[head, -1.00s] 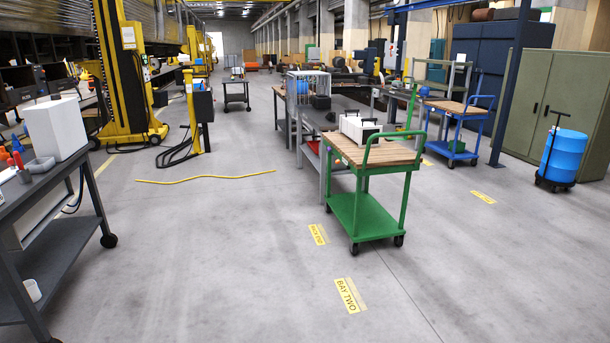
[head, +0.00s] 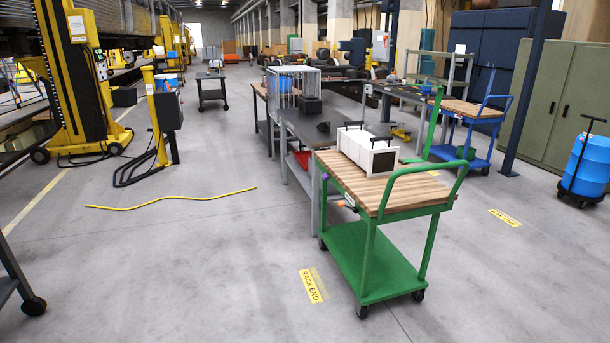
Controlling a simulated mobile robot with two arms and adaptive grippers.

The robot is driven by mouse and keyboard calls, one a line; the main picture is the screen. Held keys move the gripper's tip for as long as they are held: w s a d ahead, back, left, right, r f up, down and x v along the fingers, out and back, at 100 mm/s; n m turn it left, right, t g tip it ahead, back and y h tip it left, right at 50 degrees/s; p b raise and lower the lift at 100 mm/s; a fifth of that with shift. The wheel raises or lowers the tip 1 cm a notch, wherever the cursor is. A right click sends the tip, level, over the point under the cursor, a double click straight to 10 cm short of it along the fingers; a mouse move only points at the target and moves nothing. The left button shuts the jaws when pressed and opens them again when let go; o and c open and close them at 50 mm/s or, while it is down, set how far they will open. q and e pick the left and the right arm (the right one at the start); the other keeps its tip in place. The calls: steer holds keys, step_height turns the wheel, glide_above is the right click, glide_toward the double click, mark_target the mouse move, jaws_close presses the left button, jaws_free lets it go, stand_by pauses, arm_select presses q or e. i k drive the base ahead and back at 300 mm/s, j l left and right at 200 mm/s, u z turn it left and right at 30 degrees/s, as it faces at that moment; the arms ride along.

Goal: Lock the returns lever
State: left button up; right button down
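I cannot make out a lever marked as the returns lever. A green cart (head: 372,262) with a wooden top stands right of centre, its curved push handle toward me. A small orange-tipped part (head: 347,206) and a small purple part (head: 325,178) show at the left side of its top; I cannot tell what either is. White cases (head: 368,150) with black handles stand on the wooden top. Neither of my grippers is in view.
A grey workbench (head: 310,128) adjoins the green cart behind. A blue cart (head: 470,125) and a blue drum (head: 587,165) on a dolly stand right. A yellow cable (head: 170,200) lies on the floor. A yellow "PACK END" label (head: 311,287) marks the floor.

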mark_target(341, 204)
steer(key=i, duration=2.05)
steer(key=i+u, duration=0.25)
